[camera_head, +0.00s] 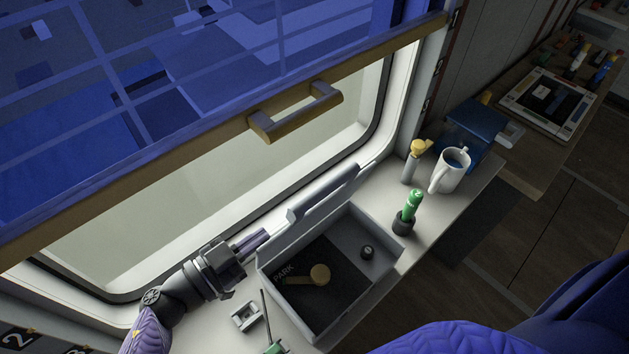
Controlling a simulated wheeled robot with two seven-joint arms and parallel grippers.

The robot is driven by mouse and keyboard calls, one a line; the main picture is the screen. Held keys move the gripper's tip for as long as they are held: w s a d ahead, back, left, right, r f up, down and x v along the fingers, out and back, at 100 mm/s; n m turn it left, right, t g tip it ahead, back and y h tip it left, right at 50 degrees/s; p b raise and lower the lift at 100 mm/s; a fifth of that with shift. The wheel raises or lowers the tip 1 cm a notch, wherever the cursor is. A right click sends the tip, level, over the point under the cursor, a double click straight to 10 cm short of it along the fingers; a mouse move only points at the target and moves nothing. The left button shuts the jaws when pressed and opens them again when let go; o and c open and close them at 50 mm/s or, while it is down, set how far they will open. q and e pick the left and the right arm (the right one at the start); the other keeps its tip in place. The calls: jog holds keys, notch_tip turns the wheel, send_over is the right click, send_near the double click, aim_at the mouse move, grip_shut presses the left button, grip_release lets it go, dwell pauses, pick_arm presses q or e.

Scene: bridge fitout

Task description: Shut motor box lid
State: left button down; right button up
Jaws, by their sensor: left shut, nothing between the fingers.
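The grey motor box (373,286) stands open on the white sill, with "PARK" lettering, a brass-coloured lever and a small dark knob inside. Its grey lid (325,196) is raised along the box's window side, leaning up toward the window. My left gripper (262,237) is shut and empty, at the left end of the raised lid by the box's back left corner. I cannot tell whether its fingertips touch the lid. My right gripper is not in view.
A green-handled item in a dark holder (404,222), a brass-topped cylinder (412,160), a white mug (450,171) and a blue box (474,131) stand right of the motor box. A small pale fitting (246,316) lies to its left. A window blind with a handle (296,112) hangs above.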

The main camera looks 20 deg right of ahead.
pick_arm(q)
jog(key=s, duration=0.2)
jog(key=s+d+f+p, duration=0.1)
dwell(0.4)
jog(key=s, duration=0.1)
jog(key=s+d+f, duration=0.1)
jog(key=shift+s+f, duration=0.2)
jog(key=shift+s, duration=0.15)
